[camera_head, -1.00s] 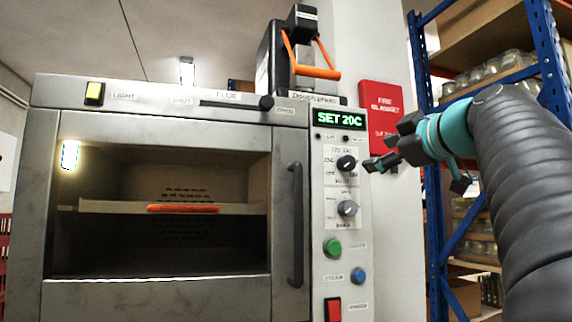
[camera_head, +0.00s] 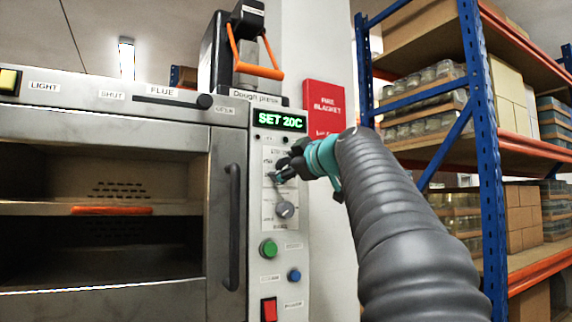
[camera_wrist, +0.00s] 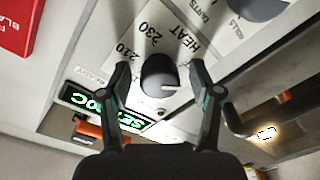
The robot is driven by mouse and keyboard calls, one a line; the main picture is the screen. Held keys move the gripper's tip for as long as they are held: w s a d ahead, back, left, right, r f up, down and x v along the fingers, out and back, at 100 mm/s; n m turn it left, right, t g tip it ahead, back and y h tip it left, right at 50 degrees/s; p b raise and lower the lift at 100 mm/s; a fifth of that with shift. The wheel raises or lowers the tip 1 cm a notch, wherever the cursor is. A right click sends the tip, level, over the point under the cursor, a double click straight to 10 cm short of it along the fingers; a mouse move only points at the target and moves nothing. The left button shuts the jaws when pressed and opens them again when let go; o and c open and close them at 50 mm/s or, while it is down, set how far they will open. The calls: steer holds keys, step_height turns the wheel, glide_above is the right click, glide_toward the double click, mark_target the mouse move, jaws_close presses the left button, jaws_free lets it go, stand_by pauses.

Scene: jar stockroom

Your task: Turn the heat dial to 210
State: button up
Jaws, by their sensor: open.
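The heat dial (camera_wrist: 158,76) is a dark round knob with a white pointer line in the wrist view. The line points to the right there, away from the printed 210 and 230 at the dial's upper left. My gripper (camera_wrist: 160,66) is open, one finger on each side of the dial; I cannot tell if they touch it. In the head view my gripper (camera_head: 278,173) is at the control panel (camera_head: 267,232) and mostly hides the dial. The green display (camera_head: 281,121) reads SET 20C.
A grey knob (camera_head: 285,210) sits just below, with a green button (camera_head: 268,249), a blue button (camera_head: 294,275) and a red switch (camera_head: 269,309) lower down. The oven door handle (camera_head: 234,225) stands out to the left. Blue shelving (camera_head: 488,150) is on the right.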

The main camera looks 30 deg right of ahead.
steer(key=c, duration=1.1)
steer(key=shift+c, duration=0.2)
